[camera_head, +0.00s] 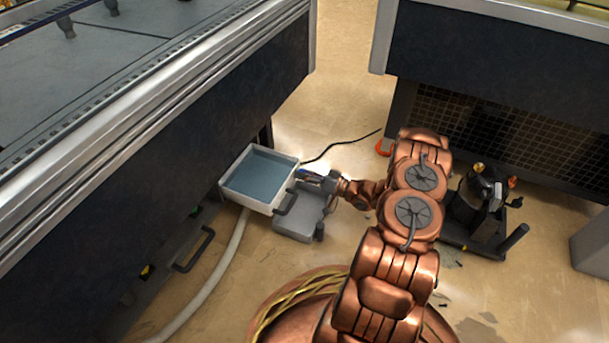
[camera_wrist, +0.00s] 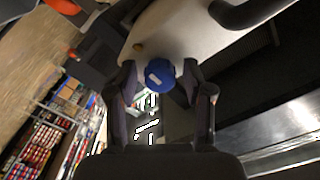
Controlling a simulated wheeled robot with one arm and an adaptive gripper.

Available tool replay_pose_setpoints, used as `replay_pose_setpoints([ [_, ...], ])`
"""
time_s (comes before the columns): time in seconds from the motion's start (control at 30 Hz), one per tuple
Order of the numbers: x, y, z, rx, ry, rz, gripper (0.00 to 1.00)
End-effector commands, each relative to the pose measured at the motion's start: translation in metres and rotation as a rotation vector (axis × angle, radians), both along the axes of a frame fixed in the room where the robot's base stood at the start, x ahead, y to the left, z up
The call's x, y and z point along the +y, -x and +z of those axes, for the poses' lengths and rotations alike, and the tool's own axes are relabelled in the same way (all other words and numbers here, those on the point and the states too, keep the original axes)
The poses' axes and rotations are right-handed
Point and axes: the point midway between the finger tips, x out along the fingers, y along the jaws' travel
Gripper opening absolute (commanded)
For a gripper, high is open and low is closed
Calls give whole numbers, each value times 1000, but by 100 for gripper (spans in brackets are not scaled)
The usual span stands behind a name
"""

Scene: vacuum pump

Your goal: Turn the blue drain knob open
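The blue drain knob (camera_wrist: 160,75) shows in the wrist view, on the underside or face of a pale grey body (camera_wrist: 175,30), with a light mark on it. My gripper (camera_wrist: 158,80) has one finger on each side of the knob. The fingers stand apart, with a narrow gap on the left; I cannot tell whether the right finger touches the knob. In the head view my gripper (camera_head: 318,179) is low beside the white tray, over the grey unit (camera_head: 300,218). The knob cannot be made out clearly there.
A white tray (camera_head: 284,157) with blue-grey liquid stands left of my gripper. A pale hose (camera_head: 222,272) runs from it along the floor. A dark bench (camera_head: 200,120) flanks the left. A black machine (camera_head: 470,200) stands right of my arm. Open floor lies behind the tray.

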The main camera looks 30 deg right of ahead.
Motion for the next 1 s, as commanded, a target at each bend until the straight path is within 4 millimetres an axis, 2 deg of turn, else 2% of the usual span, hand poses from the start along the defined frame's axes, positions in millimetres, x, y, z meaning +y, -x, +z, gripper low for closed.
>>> replay_pose_setpoints([
  [0.07, 0, 0, 0, 0, 0, 0, 40],
  [0.43, 0, 0, 0, 0, 0, 0, 1],
  [0.77, 0, 0, 1, -15, 25, 0, 0],
  [1.0, 0, 0, 5, -79, 131, 0, 0],
])
